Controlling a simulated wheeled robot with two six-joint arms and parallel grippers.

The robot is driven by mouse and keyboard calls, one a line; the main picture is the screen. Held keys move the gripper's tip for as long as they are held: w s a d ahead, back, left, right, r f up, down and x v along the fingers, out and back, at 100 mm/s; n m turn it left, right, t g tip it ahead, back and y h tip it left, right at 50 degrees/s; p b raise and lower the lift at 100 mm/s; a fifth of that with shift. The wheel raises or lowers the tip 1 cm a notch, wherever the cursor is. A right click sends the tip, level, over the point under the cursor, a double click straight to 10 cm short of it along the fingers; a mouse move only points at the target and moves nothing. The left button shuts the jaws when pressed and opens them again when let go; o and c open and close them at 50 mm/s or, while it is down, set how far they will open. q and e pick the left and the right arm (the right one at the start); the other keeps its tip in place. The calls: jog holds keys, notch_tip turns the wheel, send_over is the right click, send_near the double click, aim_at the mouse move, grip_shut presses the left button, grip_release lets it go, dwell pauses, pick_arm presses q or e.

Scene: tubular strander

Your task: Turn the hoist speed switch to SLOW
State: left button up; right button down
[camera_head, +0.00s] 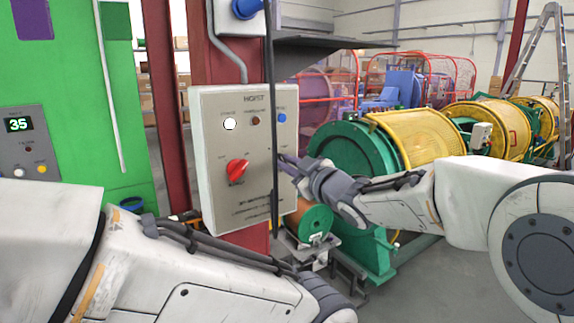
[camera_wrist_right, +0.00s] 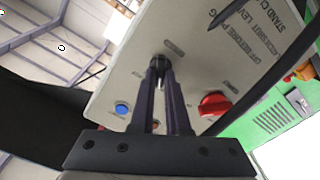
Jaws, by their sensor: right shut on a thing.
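The grey hoist panel (camera_head: 215,120), marked HOIST, hangs on a red column. It carries a red rotary knob (camera_head: 237,171), a white lamp, a dark red lamp and a blue button (camera_head: 281,117). My right gripper (camera_head: 287,164) reaches the panel's right side. In the right wrist view its two dark fingers (camera_wrist_right: 160,72) are closed around a small dark switch (camera_wrist_right: 157,60) standing out of the panel face. The fingers hide most of the switch, and I cannot read its position. The red knob (camera_wrist_right: 213,103) sits apart to the right. My left arm crosses the bottom; its fingers are out of view.
A black cable (camera_head: 271,60) hangs in front of the panel. A dark shelf (camera_head: 330,40) juts out above. A green cabinet (camera_head: 75,110) stands at left. Green and yellow strander drums (camera_head: 425,135) and a ladder (camera_head: 545,45) stand behind at right.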

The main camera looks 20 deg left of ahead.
jog(key=shift+w+d, duration=0.1)
jog(key=c, duration=0.9)
grip_release()
jog(key=b+v, duration=0.2)
jog(key=v, duration=0.8)
jog(key=shift+b, duration=0.4)
jog(key=shift+d, duration=0.15)
